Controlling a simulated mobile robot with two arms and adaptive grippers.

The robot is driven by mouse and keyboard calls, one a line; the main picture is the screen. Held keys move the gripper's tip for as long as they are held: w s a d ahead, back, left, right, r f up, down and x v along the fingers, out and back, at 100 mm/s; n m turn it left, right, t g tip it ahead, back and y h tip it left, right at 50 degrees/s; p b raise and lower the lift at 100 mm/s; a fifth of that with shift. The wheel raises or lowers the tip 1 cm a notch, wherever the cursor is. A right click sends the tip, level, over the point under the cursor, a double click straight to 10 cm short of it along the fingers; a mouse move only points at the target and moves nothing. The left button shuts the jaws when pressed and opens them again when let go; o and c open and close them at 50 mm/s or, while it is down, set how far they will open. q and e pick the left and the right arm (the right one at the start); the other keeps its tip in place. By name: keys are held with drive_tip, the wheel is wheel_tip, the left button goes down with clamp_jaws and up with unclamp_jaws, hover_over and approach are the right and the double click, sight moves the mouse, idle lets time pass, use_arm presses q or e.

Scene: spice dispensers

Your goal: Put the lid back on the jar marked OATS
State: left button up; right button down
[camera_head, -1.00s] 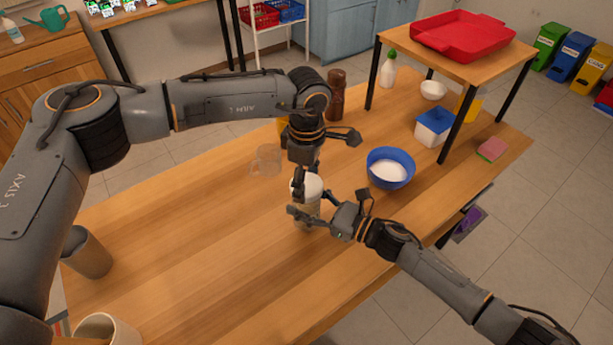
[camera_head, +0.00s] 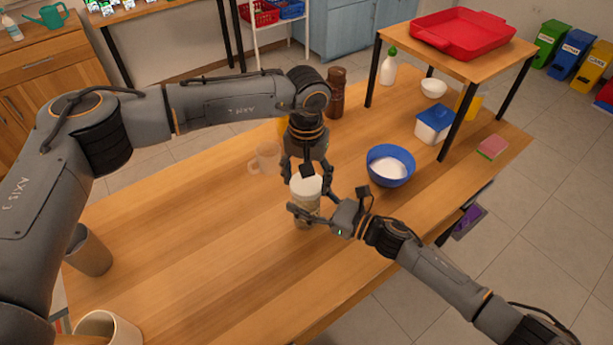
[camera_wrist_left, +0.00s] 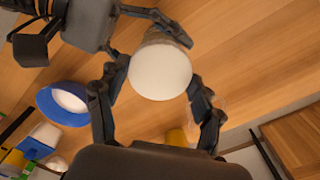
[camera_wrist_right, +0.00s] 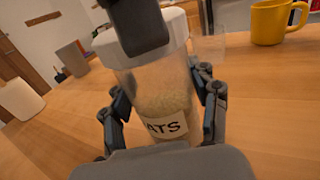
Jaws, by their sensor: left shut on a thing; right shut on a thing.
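The OATS jar (camera_head: 306,212) stands on the wooden table, a clear jar with pale contents. Its label (camera_wrist_right: 166,127) shows "ATS" in the right wrist view, the first letter covered. The white lid (camera_head: 305,186) sits over the jar's mouth; it also shows from above in the left wrist view (camera_wrist_left: 160,71). Whether it is fully seated I cannot tell. My left gripper (camera_head: 307,182) points down from above, shut with a finger on either side of the lid. My right gripper (camera_head: 313,204) comes in from the right and is shut around the jar's body.
A blue bowl (camera_head: 391,166) with white contents stands right of the jar. A clear mug (camera_head: 267,158) is behind left, and a yellow mug (camera_wrist_right: 276,21) is partly hidden by my left wrist in the head view.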

use_arm(q)
drive_tip(key=m, duration=0.5)
drive_tip(key=shift+w, duration=0.1)
drive_tip(key=o, duration=1)
drive_tip(key=shift+c, duration=0.2)
drive_tip(key=shift+r, duration=0.15)
drive_tip(key=shift+r, duration=2.15)
drive_tip(key=shift+c, duration=0.3)
